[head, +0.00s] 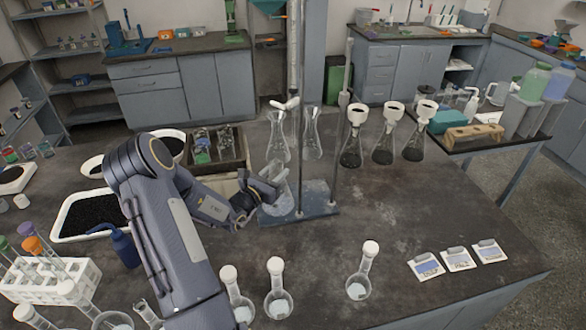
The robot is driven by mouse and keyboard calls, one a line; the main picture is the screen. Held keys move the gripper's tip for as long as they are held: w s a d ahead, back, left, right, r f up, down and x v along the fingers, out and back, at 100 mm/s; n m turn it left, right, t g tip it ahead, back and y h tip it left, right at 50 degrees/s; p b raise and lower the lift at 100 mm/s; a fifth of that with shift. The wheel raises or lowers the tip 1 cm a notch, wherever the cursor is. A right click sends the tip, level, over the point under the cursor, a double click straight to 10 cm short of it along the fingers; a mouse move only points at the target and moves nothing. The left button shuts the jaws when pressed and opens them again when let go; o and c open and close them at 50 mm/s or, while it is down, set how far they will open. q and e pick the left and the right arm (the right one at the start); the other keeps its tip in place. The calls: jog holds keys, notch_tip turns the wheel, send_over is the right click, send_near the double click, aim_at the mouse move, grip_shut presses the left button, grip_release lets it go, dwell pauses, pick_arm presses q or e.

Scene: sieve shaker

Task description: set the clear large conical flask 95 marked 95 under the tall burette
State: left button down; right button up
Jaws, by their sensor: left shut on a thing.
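My left gripper (268,186) reaches in from the left and is shut on a clear conical flask (281,197). The flask is at the left part of the blue base plate (322,211) of a stand. I cannot tell whether it rests on the plate, and its marking is not readable. The tall burette (294,50) rises above the plate, with a pale tap or clamp (285,104) low on it. The flask is below and slightly left of that part. My right gripper is not in view.
Two clear flasks (278,138) (312,138) stand behind the stand. Several dark-filled flasks with white tops (383,148) stand to the right. Round flasks (279,302) stand in front. Label cards (457,259) lie at right. The bench's right middle is clear.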

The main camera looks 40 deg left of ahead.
pick_arm(q)
jog(key=w+a+f+b, duration=0.1)
jog(key=w+f+b, duration=0.2)
jog(key=w, duration=0.6)
jog(key=shift+w+f, duration=0.2)
jog(key=shift+w, duration=0.1)
jog(key=shift+f, duration=0.1)
jog(key=c, duration=1)
grip_release()
jog(key=shift+o, duration=0.2)
